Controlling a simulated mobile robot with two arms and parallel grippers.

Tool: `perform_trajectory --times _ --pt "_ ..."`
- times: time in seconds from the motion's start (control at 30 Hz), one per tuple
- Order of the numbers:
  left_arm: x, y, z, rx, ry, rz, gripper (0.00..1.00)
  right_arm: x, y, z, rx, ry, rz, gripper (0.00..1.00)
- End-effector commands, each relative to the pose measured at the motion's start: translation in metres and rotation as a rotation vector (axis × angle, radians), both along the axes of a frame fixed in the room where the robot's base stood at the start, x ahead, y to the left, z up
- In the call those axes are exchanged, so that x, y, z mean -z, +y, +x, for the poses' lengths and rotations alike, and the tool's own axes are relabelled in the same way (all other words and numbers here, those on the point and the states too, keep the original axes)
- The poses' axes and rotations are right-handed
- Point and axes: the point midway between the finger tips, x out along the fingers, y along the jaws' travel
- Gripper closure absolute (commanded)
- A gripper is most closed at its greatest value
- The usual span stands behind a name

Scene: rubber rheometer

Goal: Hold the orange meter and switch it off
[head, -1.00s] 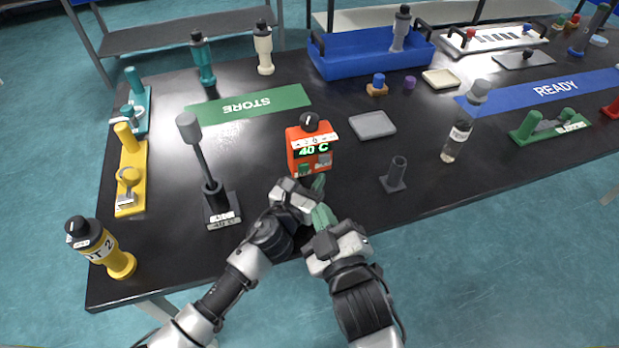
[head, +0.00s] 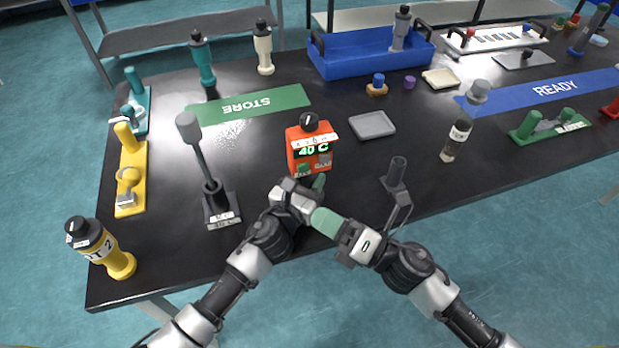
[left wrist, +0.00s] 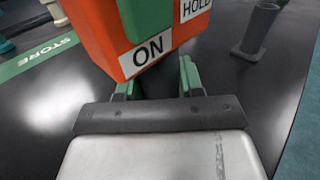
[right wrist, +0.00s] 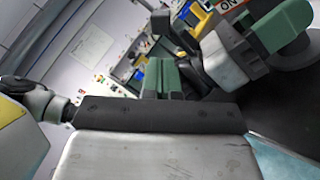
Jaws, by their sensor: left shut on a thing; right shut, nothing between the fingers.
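My right gripper (head: 318,218) is shut and empty, just in front of the left one and apart from the meter. Its fingers (right wrist: 165,78) show together.
A dark holder (head: 396,174) stands right of the meter, close to my right arm. A grey tray (head: 372,125) lies behind it. A dark stand (head: 218,208) is to the left, and a clear bottle (head: 456,138) to the right. The table's front edge is below my grippers.

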Motion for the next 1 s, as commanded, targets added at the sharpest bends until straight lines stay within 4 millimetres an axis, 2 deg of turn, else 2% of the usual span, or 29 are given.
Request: perform_trajectory --times 0.3,0.5,1.0 --pt "0.000 0.000 0.000 0.000 0.000 0.000 0.92 -0.002 0.015 0.044 0.001 0.002 0.004 1.00" --pt "0.000 0.000 0.000 0.000 0.000 0.000 0.92 -0.001 0.021 0.063 0.002 0.003 0.005 1.00" --pt "0.000 0.000 0.000 -0.001 0.001 0.000 0.92 -0.001 0.023 0.070 0.001 0.004 0.004 1.00"
